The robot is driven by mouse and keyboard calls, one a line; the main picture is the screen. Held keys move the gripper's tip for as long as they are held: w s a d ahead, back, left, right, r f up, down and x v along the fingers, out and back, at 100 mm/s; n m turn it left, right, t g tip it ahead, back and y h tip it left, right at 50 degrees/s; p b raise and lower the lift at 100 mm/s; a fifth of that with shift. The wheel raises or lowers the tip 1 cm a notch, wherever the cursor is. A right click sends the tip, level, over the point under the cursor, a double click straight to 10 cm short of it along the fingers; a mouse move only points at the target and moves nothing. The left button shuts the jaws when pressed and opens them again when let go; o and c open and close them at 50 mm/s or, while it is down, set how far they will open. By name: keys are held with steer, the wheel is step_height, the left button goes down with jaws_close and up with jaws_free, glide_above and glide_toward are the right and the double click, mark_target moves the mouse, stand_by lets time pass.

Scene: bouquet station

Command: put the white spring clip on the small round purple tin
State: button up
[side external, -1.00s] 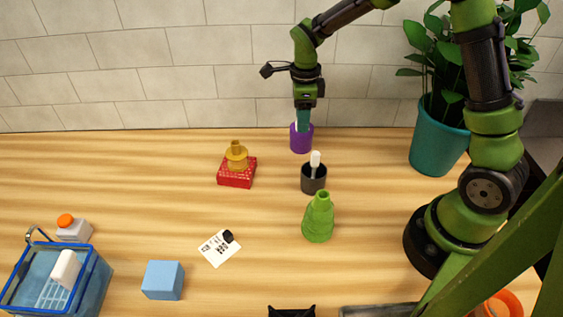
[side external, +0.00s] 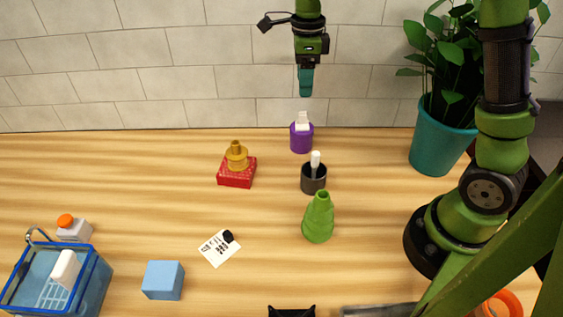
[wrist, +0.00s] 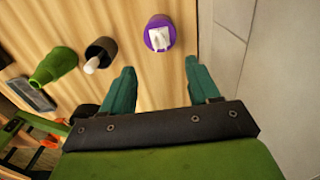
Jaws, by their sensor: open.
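The white spring clip (side external: 302,121) rests on top of the small round purple tin (side external: 301,139), which stands on the wooden table near the back wall. In the wrist view the clip (wrist: 158,39) lies within the rim of the tin (wrist: 150,27). My gripper (side external: 305,94) is above the tin, clear of the clip, with nothing between its fingers. In the wrist view my gripper (wrist: 158,78) shows its two teal fingers spread apart.
A dark cup (side external: 313,180) with a white-handled item and a green bottle-shaped object (side external: 318,218) stand in front of the tin. A red box (side external: 237,174) with a yellow object on it is to the left. A potted plant (side external: 438,135) stands at right.

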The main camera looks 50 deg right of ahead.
steer(key=s+a+r+n+t+y, duration=0.1)
steer(key=s+a+r+n+t, duration=0.1)
steer(key=s+n, duration=0.7)
steer(key=s+a+r+n+t+y, duration=0.1)
steer(key=s+a+r+n+t, duration=0.2)
steer(key=s+n, duration=0.6)
steer(key=shift+a+r+n+t, duration=0.2)
steer(key=shift+r+n+t, duration=0.65)
steer(key=shift+n, duration=1.65)
steer(key=shift+f+t, duration=0.25)
